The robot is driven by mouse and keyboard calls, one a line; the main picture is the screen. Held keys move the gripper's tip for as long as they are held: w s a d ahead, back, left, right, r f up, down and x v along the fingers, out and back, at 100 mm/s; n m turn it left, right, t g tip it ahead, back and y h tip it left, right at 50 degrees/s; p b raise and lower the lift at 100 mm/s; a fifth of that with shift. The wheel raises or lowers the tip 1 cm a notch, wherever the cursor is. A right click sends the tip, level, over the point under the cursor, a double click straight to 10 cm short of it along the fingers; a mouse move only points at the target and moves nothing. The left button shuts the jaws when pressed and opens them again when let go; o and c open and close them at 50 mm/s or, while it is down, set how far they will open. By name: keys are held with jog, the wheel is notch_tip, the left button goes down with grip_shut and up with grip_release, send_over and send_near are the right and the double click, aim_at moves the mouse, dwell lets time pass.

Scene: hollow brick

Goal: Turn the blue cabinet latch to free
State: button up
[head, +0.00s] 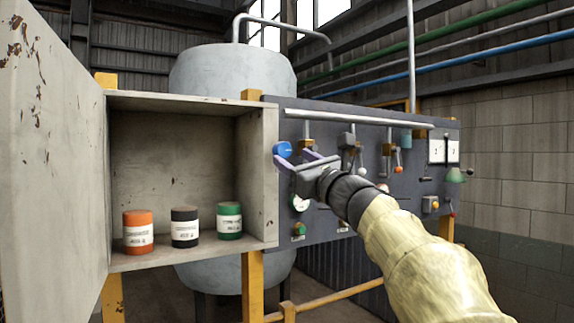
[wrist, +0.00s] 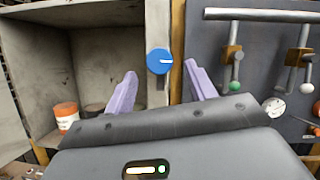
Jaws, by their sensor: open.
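The blue cabinet latch (head: 282,149) is a round knob at the right front edge of the open cabinet (head: 258,181). In the wrist view the latch (wrist: 159,61) shows a white mark lying nearly level. My gripper (head: 293,158) is open and empty, with two purple fingers. In the wrist view the latch appears between and slightly beyond the fingertips (wrist: 160,70). I see no contact, and the exact gap in depth is hard to tell.
The cabinet door (head: 55,160) stands open at left. Orange (head: 138,232), black (head: 184,228) and green (head: 229,221) cans stand inside. The dark panel (head: 320,225) at right carries a long grey pipe (head: 350,118), hanging levers, gauges and knobs close to my gripper.

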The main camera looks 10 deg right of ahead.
jog(key=b+v, duration=0.5)
jog(key=v, duration=0.7)
jog(key=shift+s, duration=0.2)
jog(key=shift+f, duration=0.1)
jog(key=w+a+f+n+g+h, duration=0.1)
jog(key=a+f+n+g, duration=0.15)
jog(key=f, duration=0.95)
jog(key=w+a+f+n+g+h, duration=0.15)
jog(key=f+n+g, duration=0.25)
jog(key=f, duration=0.7)
jog(key=a+f+n+g+h, duration=0.2)
jog(key=f+n+g, duration=0.2)
jog(key=f, duration=0.8)
jog(key=s+f+n+g+h, duration=0.2)
jog(key=s+f+n, duration=0.6)
jog(key=f, duration=0.4)
jog(key=s+f+n+g+h, duration=0.2)
jog(key=s+f+n+g, duration=0.3)
jog(key=s+f+n, duration=0.3)
notch_tip(320, 180, down, 5)
jog(key=shift+s+r+n, duration=0.25)
jog(key=shift+s+n, duration=0.15)
jog(key=shift+n, duration=0.75)
jog(key=shift+g, duration=0.25)
